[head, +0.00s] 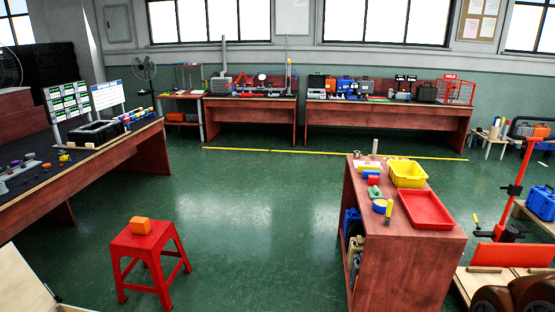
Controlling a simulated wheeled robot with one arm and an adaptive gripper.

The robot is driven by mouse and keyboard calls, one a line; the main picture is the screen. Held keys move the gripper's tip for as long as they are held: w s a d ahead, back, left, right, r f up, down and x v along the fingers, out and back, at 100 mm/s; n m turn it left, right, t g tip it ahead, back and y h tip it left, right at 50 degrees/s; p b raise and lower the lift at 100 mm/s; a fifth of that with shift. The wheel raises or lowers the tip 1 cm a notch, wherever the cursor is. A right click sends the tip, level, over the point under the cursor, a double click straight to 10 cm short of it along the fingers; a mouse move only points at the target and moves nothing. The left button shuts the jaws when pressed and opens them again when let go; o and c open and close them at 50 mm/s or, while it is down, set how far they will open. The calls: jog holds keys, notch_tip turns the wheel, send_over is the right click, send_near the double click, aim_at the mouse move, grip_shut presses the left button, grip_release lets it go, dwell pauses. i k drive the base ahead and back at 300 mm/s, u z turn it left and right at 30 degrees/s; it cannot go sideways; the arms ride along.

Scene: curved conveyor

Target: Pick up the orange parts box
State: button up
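An orange parts box (140,225) sits on top of a red stool (130,244) in the lower left of the head view. The box is small and block-shaped, and nothing covers it. The stool stands alone on the green floor. My gripper is not in view, so its state and its place relative to the box do not show.
A dark-topped bench (105,158) runs along the left. A wooden cabinet (420,252) with a yellow bin (408,182) and a red tray (426,221) stands right of centre. Benches line the back wall. The green floor (250,215) between stool and cabinet is clear.

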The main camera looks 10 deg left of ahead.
aim_at(141, 225)
jog(key=u, duration=0.35)
jog(key=i, duration=1.7)
jog(key=u, duration=1.45)
jog(key=i, duration=1.55)
jog(key=u, duration=1.15)
jog(key=i, duration=0.5)
jog(key=u, duration=0.2)
